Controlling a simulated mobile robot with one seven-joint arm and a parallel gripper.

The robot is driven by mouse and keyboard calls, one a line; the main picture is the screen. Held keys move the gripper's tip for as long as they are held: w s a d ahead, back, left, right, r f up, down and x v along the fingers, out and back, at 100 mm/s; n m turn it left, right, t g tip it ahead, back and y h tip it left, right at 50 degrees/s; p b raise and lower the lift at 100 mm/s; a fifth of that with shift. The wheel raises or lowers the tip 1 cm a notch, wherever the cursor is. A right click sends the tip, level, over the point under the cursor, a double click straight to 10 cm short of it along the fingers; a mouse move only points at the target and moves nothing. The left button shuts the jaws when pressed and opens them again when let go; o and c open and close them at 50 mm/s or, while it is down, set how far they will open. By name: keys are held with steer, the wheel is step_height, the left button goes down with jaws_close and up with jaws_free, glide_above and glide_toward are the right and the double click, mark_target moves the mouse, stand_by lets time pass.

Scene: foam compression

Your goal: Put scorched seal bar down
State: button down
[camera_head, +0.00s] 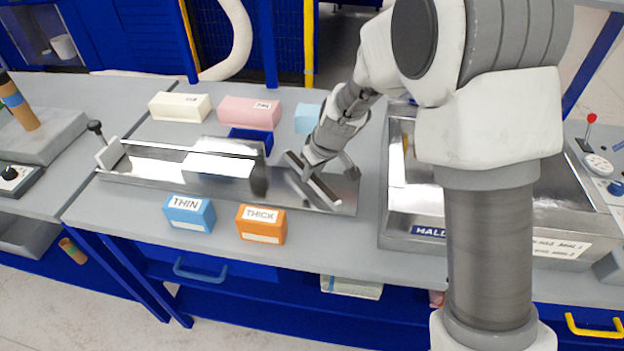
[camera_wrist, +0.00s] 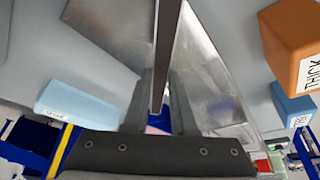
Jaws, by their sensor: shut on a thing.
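The scorched seal bar (camera_head: 325,193) is a long thin bar with a dark strip, set at a slant over the right end of a shiny metal base plate (camera_head: 340,205). My gripper (camera_head: 314,177) is shut on it from above. In the wrist view the bar (camera_wrist: 166,45) runs away from me, pinched between the two fingers of my gripper (camera_wrist: 160,105). Whether the bar touches the plate or hangs just above it, I cannot tell.
Orange THICK (camera_head: 262,225) and blue THIN (camera_head: 189,214) blocks stand in front of the plate. Cream (camera_head: 180,107), pink (camera_head: 249,112) and light blue (camera_head: 308,117) blocks lie behind, near a dark blue tray (camera_head: 250,141). A metal-walled machine (camera_head: 415,228) stands right.

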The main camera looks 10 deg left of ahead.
steer(key=shift+f, duration=1.25)
steer(key=shift+f+b, duration=0.2)
steer(key=shift+b, duration=0.1)
steer(key=c, duration=0.7)
jaws_free()
steer(key=shift+c, duration=0.2)
steer(key=shift+r, duration=0.15)
